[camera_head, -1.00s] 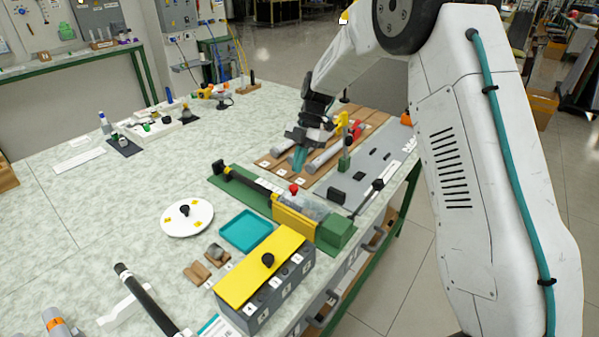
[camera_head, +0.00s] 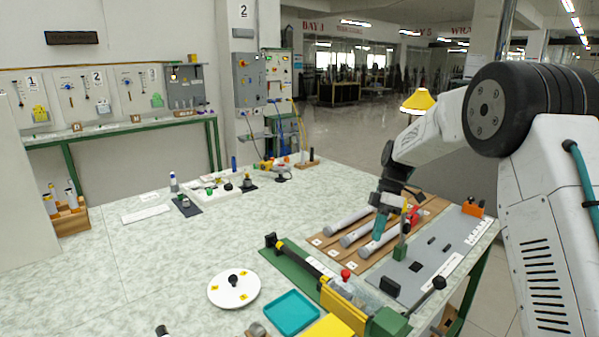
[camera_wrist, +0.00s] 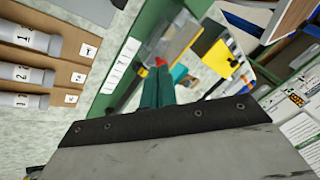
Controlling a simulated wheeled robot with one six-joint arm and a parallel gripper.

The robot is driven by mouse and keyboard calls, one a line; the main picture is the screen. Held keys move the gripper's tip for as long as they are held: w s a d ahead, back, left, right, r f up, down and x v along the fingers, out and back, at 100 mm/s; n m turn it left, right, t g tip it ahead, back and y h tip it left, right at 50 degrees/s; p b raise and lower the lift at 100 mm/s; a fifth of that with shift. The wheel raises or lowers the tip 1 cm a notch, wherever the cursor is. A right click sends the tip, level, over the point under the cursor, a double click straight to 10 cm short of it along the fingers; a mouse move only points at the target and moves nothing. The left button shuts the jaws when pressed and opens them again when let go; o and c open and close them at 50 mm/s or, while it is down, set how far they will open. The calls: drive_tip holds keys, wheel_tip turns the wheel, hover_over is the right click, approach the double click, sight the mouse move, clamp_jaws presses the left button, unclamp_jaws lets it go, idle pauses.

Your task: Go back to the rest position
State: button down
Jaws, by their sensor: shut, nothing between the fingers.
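My gripper (camera_head: 379,229) is above the wooden rack at the right part of the table, its teal fingers pointing down. In the wrist view its teal fingers (camera_wrist: 158,90) are together with nothing between them. Several grey rods lie in the rack (camera_head: 325,239), side by side; the wrist view shows the ends of rods (camera_wrist: 22,74) beside numbered labels. In the head view the gripper hides part of the rods behind it.
A green and yellow fixture with a red knob (camera_head: 345,275) stands in front of the rack. A white round plate (camera_head: 234,290) and a teal tray (camera_head: 291,312) lie to its left. A grey board (camera_head: 432,262) lies right of the rack.

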drive_tip(key=s+d+r+m+t+h, duration=0.1)
drive_tip(key=s+r+m, duration=0.3)
drive_tip(key=s, duration=1)
drive_tip(key=s+d+r+m+t+h, duration=0.1)
drive_tip(key=s+r+m, duration=0.3)
drive_tip(key=s+m, duration=0.4)
drive_tip(key=s+d+r+m+t+h, duration=0.1)
drive_tip(key=s+r+m+t, duration=0.2)
drive_tip(key=s, duration=1.6)
drive_tip(key=r+m, duration=0.1)
drive_tip(key=m, duration=0.1)
drive_tip(key=shift+s+d+r+m, duration=0.2)
drive_tip(key=shift+s+d+m, duration=0.05)
drive_tip(key=shift+s+m, duration=0.15)
